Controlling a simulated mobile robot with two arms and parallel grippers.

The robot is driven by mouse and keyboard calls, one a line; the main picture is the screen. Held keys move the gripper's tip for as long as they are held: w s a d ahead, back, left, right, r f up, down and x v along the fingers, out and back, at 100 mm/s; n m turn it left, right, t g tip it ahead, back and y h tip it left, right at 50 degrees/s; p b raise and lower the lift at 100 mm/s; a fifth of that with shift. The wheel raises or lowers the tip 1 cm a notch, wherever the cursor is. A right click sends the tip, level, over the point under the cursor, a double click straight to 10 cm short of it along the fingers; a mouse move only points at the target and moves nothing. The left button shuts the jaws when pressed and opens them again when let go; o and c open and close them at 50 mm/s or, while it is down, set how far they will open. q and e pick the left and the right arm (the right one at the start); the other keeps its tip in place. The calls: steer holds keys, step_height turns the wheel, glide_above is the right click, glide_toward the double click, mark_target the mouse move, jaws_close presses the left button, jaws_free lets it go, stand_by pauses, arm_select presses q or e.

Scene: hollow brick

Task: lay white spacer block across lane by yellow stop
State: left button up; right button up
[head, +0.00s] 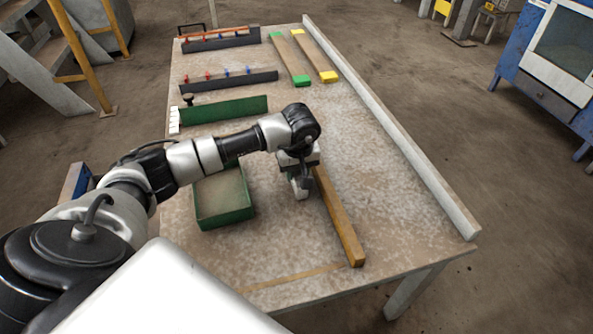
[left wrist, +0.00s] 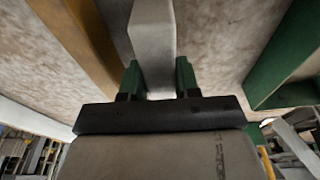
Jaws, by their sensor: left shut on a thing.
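My left gripper (head: 300,185) is low over the middle of the table, beside a long wooden bar. In the left wrist view, its green fingers (left wrist: 158,80) are shut on a whitish block, the white spacer block (left wrist: 153,40), which sticks out beyond them. In the head view the block is hard to tell apart from the gripper. At the far end of the table lie two brown strips, one with green ends (head: 302,80) and one with yellow ends (head: 329,76). I cannot tell which yellow piece is the stop. My right gripper is not in view.
The wooden bar (head: 342,220) lies right of my gripper, a green tray (head: 224,222) left of it. A green block (head: 230,112), white pieces (head: 174,120) and dark racks (head: 228,82) with red and blue knobs stand farther back. A pale rail (head: 390,125) runs along the right edge.

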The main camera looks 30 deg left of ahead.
mark_target(299, 174)
arm_select(q)
steer(key=shift+f, duration=0.15)
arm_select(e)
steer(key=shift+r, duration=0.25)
arm_select(q)
steer(key=o, duration=0.9)
steer(key=shift+o, duration=0.2)
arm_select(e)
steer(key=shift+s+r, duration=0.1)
arm_select(q)
step_height(299, 174, up, 12)
steer(key=s+d+p, duration=0.1)
steer(key=p, duration=0.1)
steer(key=shift+d, duration=0.2)
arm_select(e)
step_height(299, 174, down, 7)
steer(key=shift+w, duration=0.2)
arm_select(q)
steer(key=shift+s, duration=0.1)
